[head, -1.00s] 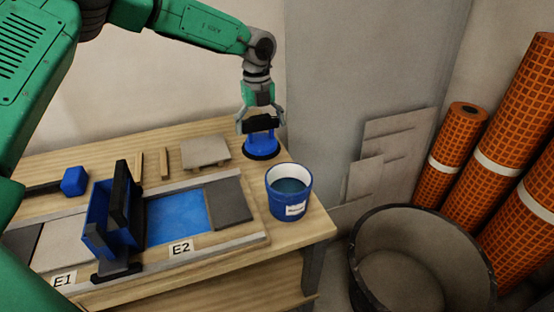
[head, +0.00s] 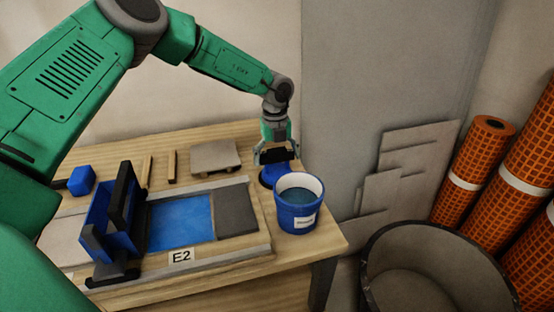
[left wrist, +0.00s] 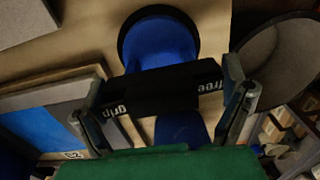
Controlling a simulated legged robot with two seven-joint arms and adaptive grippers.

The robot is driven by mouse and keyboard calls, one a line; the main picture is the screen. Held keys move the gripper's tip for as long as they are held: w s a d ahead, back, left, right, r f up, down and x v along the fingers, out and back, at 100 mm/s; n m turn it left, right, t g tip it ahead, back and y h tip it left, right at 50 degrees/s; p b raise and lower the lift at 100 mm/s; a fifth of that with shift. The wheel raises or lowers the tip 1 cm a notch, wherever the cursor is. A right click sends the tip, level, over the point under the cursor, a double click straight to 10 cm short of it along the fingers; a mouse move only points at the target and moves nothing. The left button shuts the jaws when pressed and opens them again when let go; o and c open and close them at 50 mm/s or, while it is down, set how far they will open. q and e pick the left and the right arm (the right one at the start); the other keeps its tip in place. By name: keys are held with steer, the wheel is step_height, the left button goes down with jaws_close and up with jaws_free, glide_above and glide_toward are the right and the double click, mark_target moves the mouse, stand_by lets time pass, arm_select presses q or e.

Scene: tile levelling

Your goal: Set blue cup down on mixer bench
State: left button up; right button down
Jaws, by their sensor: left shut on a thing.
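My left gripper (head: 276,152) is shut on the black handle of a blue suction cup (head: 268,174) at the right end of the wooden bench (head: 325,232). The cup is upright, just behind the blue bucket, which hides part of it. I cannot tell if its black rim touches the bench. In the left wrist view the handle (left wrist: 160,90) spans between the gripper fingers. One blue cup (left wrist: 160,40) with a black rim shows past it, and another blue part (left wrist: 180,128) shows below it. My right gripper is not in view.
A labelled blue bucket (head: 299,213) of dark liquid stands at the bench's right end. A grey tile (head: 215,157) lies behind. A dark tub (head: 430,275) and orange rolls (head: 475,165) are at right.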

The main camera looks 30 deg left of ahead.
mark_target(275, 149)
arm_select(q)
steer(key=shift+a, duration=0.35)
steer(key=o, duration=1)
steer(key=shift+a, duration=0.25)
steer(key=shift+a+f, duration=0.1)
steer(key=shift+a, duration=0.05)
steer(key=shift+d, duration=0.2)
steer(key=r, duration=0.2)
steer(key=r+p, duration=0.1)
steer(key=shift+d+r, duration=0.35)
steer(key=shift+r, duration=0.05)
steer(key=r, duration=0.2)
steer(key=r+p, duration=0.1)
steer(key=r, duration=0.2)
steer(key=a+r+p, duration=0.1)
steer(key=r, duration=0.1)
steer(key=shift+s+r, duration=0.1)
steer(key=shift+r, duration=0.1)
steer(key=shift+d+r, duration=0.15)
steer(key=shift+r, duration=0.35)
steer(key=shift+d, duration=0.2)
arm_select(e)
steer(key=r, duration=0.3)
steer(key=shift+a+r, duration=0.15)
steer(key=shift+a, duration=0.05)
arm_select(q)
steer(key=shift+a, duration=0.2)
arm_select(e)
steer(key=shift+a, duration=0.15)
